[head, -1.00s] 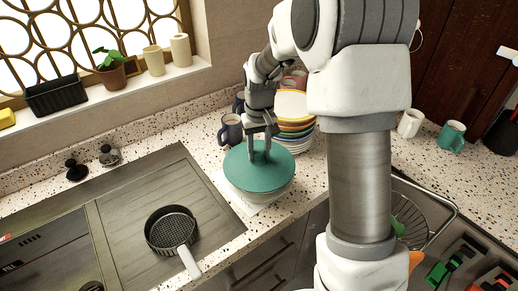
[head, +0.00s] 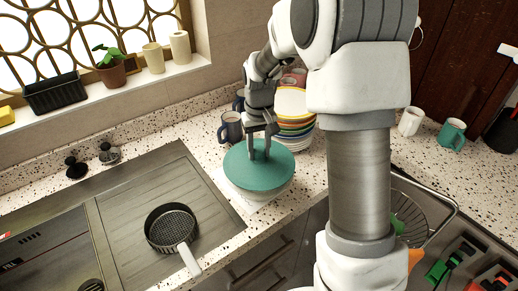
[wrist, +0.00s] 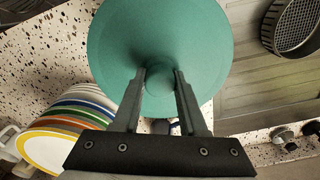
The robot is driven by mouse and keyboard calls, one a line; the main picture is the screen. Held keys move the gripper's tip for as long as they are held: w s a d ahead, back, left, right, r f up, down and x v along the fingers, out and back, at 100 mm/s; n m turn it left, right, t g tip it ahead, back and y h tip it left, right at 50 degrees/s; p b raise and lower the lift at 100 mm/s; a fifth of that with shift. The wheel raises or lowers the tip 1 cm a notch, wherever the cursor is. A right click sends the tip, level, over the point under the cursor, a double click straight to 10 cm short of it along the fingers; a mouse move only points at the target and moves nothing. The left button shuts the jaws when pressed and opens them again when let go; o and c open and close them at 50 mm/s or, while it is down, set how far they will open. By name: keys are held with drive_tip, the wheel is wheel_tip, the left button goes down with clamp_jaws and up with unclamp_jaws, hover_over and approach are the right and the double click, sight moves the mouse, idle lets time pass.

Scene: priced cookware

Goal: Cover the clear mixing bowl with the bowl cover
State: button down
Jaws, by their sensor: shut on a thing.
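The bowl cover (head: 247,172) is a round teal disc with a central knob. It lies over the clear mixing bowl (head: 262,196), whose pale side shows below its front edge. The cover looks roughly level and centred on the bowl; whether it touches the rim all round I cannot tell. My gripper (head: 259,155) points down at the middle of the cover and is shut on its knob. In the wrist view the two fingers (wrist: 160,80) stand on either side of the knob, and the cover (wrist: 125,40) hides the bowl.
A stack of coloured plates (head: 295,125) stands close behind and right of the bowl. A dark mug (head: 230,128) stands behind it. A strainer pan (head: 171,229) lies on the drainboard at left. The counter's front edge is near the bowl.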

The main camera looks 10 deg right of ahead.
drive_tip(key=shift+f+b, duration=0.5)
drive_tip(key=shift+f, duration=0.35)
drive_tip(key=shift+f, duration=0.25)
idle(0.7)
drive_tip(key=shift+f, duration=0.1)
unclamp_jaws()
idle(0.6)
idle(0.3)
